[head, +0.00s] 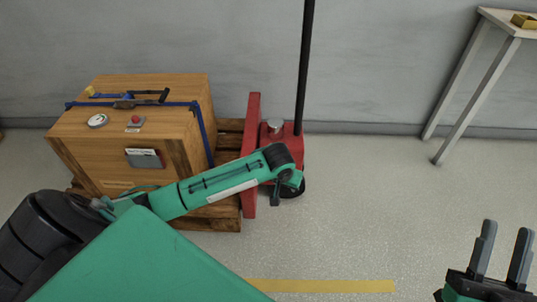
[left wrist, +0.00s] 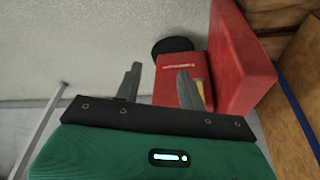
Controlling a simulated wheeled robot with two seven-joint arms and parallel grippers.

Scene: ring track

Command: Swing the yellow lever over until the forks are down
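The red pallet truck (head: 251,130) stands beside a wooden pallet, its black pole (head: 305,70) upright. In the left wrist view its red body (left wrist: 182,80) and tall red plate (left wrist: 240,65) fill the upper right. A narrow yellow piece, probably the yellow lever (left wrist: 201,90), shows just right of my right-hand finger, mostly hidden by it. My left gripper (left wrist: 159,70) is open with nothing visibly between its fingers, close to the truck; contact cannot be told. In the head view my arm mostly hides this gripper and the lever. My right gripper (head: 506,228) is open and empty.
A wooden crate (head: 85,155) with a blue strap stands on the pallet (head: 226,212) left of the truck. A pale table (head: 497,15) stands at the upper right by the grey wall. A yellow floor line (head: 330,286) runs in front; floor to the right is clear.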

